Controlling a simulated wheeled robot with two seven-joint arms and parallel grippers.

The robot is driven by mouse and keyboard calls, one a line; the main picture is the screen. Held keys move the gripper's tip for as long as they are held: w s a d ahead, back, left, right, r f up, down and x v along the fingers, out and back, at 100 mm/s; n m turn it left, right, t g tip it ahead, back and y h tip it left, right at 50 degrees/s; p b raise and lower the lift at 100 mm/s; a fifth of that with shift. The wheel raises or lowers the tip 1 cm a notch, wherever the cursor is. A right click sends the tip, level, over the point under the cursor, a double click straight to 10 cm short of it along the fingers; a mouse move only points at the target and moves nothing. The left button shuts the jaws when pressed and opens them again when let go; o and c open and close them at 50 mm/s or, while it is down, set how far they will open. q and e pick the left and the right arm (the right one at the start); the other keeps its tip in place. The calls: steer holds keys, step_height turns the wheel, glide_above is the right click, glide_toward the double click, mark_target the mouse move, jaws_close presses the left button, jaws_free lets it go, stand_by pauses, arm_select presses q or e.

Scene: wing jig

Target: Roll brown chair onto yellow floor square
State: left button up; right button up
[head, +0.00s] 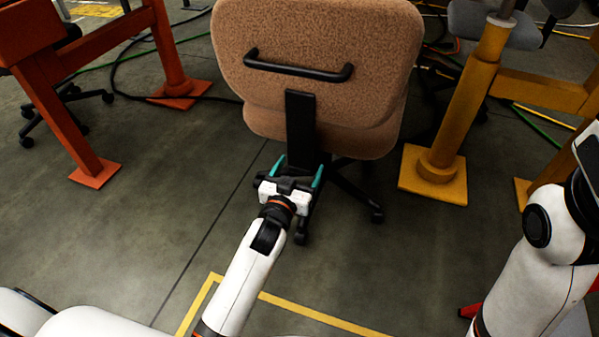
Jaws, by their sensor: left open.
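The brown chair (345,100) stands upright on castors in the upper middle, its back towards me. A black bar handle (297,67) runs across its backrest. My left gripper (297,172) is open, its teal fingers apart, low behind the chair in front of the black back support and below the handle. I cannot tell whether it touches the chair. The yellow floor square (320,317) shows as yellow lines with a corner at the bottom, nearer to me than the chair. My left forearm covers part of its line. My right arm is at the right edge; its gripper is not visible.
An orange steel stand (95,168) is on the left and a yellow stand (434,172) is close on the chair's right. Cables (130,90) lie on the floor behind. A grey chair (490,25) is at the upper right. The floor between chair and yellow lines is clear.

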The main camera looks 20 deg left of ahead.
arm_select(q)
steer(key=shift+w, duration=0.4)
jaws_close()
